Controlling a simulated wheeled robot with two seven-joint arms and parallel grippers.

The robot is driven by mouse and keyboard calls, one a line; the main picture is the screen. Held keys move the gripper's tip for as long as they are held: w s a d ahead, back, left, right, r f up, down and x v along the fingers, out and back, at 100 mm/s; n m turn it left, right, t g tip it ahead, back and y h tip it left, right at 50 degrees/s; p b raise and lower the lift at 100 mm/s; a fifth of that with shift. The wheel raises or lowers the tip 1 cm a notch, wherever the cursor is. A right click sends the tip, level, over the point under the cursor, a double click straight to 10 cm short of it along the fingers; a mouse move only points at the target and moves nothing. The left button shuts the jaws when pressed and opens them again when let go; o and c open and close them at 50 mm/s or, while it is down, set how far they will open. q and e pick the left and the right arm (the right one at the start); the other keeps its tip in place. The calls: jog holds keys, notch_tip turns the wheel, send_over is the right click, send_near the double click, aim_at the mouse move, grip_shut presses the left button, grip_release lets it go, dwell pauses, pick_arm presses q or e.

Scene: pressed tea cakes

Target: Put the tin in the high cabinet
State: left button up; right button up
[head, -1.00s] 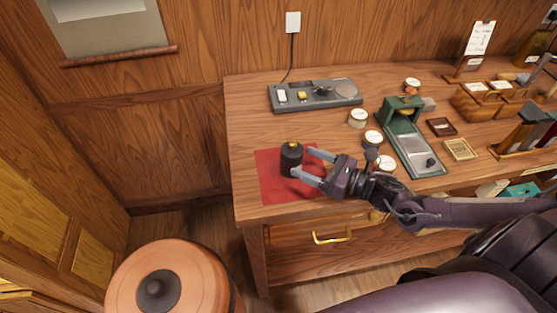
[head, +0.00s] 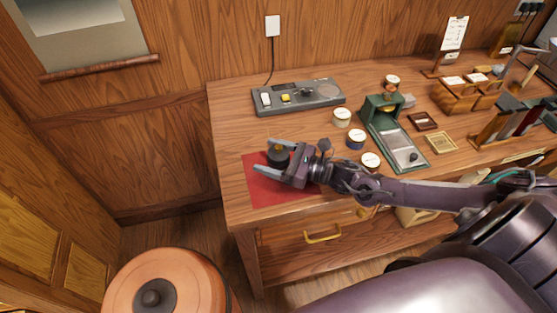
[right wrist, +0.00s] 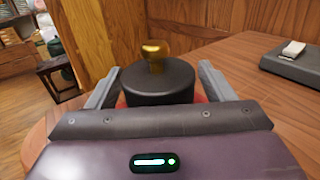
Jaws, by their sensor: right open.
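The tin (head: 279,156) is a dark cylinder with a gold knob on top, standing upright on a red mat (head: 262,192) near the desk's left end. It also shows in the right wrist view (right wrist: 158,85), in the middle. My right gripper (head: 266,155) is open, with one finger on each side of the tin. In the right wrist view a narrow gap seems to show between the tin and each finger; I cannot tell if either touches. My left gripper is not in view. I cannot make out a high cabinet for sure.
A grey control panel (head: 297,97) lies behind the mat. Several small lidded jars (head: 356,139) and a green device (head: 383,112) stand to the right. An orange round stool-like object (head: 190,275) stands on the floor at front left. Yellow wooden panels (head: 28,225) are at far left.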

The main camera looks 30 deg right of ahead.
jog(key=c, duration=1.2)
jog(key=shift+o, duration=0.2)
jog(key=shift+r, duration=0.1)
